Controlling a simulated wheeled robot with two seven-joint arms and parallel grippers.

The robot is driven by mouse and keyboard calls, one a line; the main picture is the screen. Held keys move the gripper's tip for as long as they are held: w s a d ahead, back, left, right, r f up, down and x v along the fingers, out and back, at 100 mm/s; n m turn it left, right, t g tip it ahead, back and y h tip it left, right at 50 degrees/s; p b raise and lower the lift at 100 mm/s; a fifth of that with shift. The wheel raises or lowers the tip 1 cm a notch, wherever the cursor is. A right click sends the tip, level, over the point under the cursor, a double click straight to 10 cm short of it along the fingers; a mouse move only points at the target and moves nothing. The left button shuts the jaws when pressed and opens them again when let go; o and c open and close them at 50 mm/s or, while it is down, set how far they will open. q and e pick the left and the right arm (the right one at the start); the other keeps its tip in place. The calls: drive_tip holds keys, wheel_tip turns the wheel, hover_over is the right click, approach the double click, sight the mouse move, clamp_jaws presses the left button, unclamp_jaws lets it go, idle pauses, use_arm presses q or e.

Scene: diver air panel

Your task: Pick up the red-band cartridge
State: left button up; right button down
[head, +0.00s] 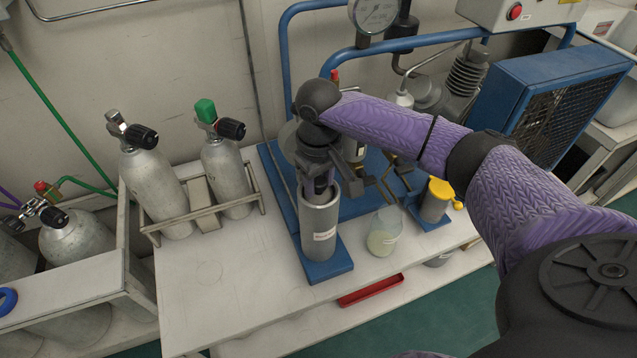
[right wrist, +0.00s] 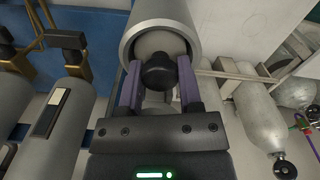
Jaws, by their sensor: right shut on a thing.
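My right gripper (head: 320,187) points down into the mouth of an upright grey open-topped housing (head: 319,232) on a blue base plate. In the right wrist view, its two purple fingers (right wrist: 160,82) are shut on a black knob (right wrist: 158,73). The knob tops a pale, rounded body (right wrist: 160,42) inside the housing's rim (right wrist: 126,45). No red band shows, so I cannot tell from its colour whether this is the red-band cartridge. Its lower part is hidden in the housing. My left gripper is not in view.
A clear beaker (head: 383,232) with yellowish contents stands right of the housing, near a yellow-capped canister (head: 437,196). Grey cylinders (head: 226,170) stand in a rack at left. A red tray (head: 370,290) lies below the bench's front edge. The bench's left part is clear.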

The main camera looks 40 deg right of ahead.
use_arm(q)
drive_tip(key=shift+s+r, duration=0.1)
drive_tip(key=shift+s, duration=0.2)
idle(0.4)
use_arm(e)
drive_tip(key=shift+r, duration=0.35)
use_arm(q)
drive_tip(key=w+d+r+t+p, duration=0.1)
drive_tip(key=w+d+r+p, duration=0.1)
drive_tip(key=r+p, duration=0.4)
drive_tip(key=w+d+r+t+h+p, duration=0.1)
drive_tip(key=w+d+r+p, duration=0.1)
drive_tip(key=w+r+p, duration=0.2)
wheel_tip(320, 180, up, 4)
drive_tip(key=p, duration=0.4)
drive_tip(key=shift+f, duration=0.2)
use_arm(e)
wheel_tip(320, 180, up, 27)
drive_tip(key=shift+r, duration=0.2)
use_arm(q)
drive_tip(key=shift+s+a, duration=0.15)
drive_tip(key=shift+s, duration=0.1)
use_arm(e)
drive_tip(key=shift+f, duration=0.15)
